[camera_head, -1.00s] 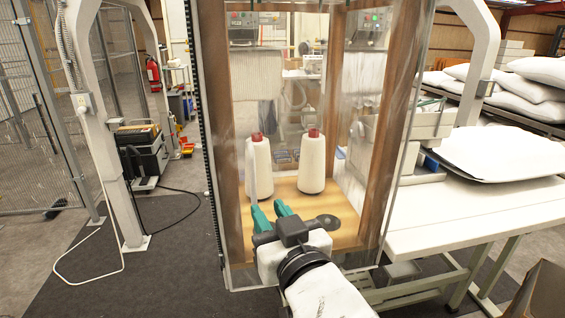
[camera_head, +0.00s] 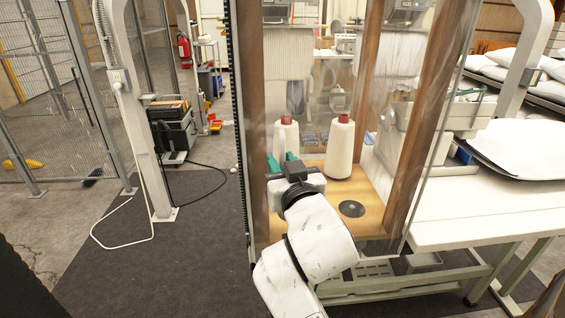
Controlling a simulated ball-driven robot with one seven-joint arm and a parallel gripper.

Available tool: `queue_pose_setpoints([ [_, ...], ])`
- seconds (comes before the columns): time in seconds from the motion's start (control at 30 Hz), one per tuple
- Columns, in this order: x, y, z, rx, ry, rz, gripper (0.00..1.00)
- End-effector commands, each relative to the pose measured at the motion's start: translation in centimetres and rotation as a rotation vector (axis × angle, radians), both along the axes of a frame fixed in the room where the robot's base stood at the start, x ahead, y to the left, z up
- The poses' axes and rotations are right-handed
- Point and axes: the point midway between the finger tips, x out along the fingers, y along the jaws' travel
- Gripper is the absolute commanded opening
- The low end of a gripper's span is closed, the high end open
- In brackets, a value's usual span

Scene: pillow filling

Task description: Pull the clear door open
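The clear door (camera_head: 400,200) is a see-through panel with faint streaks on the front of a wood-framed cabinet (camera_head: 253,215). A black strip runs down the cabinet's left side. Two white thread cones with red tops, the left one (camera_head: 287,136) and the right one (camera_head: 340,150), stand inside on a wooden shelf. My gripper (camera_head: 282,162) has green fingertips, spaced apart with nothing visible between them. It shows in front of the left cone's base and hides part of it. I cannot tell whether it touches the door. No handle shows clearly.
A white table (camera_head: 470,225) with a green frame adjoins the right side, with white pillows (camera_head: 520,150) behind. A white post (camera_head: 145,130) and a cable stand at left. Dark mat (camera_head: 190,260) lies free left of the cabinet.

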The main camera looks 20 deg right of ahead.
Motion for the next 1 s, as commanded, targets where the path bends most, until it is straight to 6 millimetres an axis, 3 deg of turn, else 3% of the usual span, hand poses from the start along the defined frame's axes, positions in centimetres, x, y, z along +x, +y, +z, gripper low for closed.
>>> queue_pose_setpoints([
  [0.17, -0.01, -0.01, -0.02, 0.0, 0.0, 0.0, 0.3],
  [0.5, -0.03, -0.01, -0.03, 0.0, 0.001, 0.0, 0.0],
  [1.0, -0.04, 0.03, -0.04, 0.0, 0.001, 0.0, 0.0],
])
